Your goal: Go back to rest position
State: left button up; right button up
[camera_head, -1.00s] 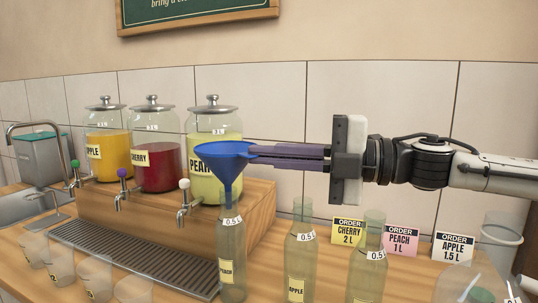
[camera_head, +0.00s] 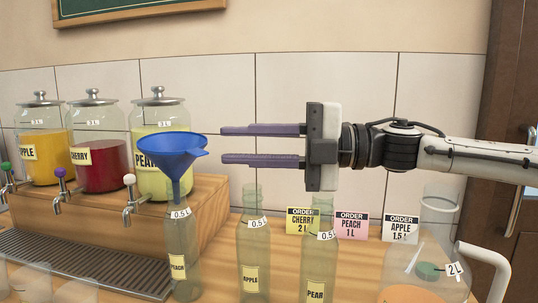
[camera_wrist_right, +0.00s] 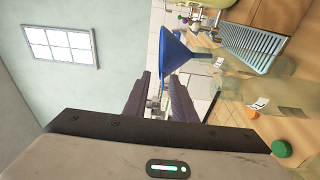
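My right gripper (camera_head: 262,144) is open and empty in the head view, its two purple fingers apart and pointing left. A blue funnel (camera_head: 178,150) sits tilted in the neck of the peach bottle (camera_head: 181,250), left of the fingertips and apart from them. In the right wrist view the funnel (camera_wrist_right: 174,52) shows beyond the open fingers (camera_wrist_right: 155,92). The apple bottle (camera_head: 252,255) and the pear bottle (camera_head: 319,260) stand to the right of the peach bottle, below my gripper. My left gripper does not show.
Apple (camera_head: 40,142), cherry (camera_head: 97,150) and pear (camera_head: 158,175) jars with taps stand on a wooden riser (camera_head: 95,215) at left, above a drip grate (camera_head: 85,262). Order cards (camera_head: 352,226) stand behind the bottles. A 2 L pitcher (camera_head: 437,245) is at right.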

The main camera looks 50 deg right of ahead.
jog(key=b+v, duration=0.1)
jog(key=v, duration=0.5)
jog(key=shift+r, duration=0.1)
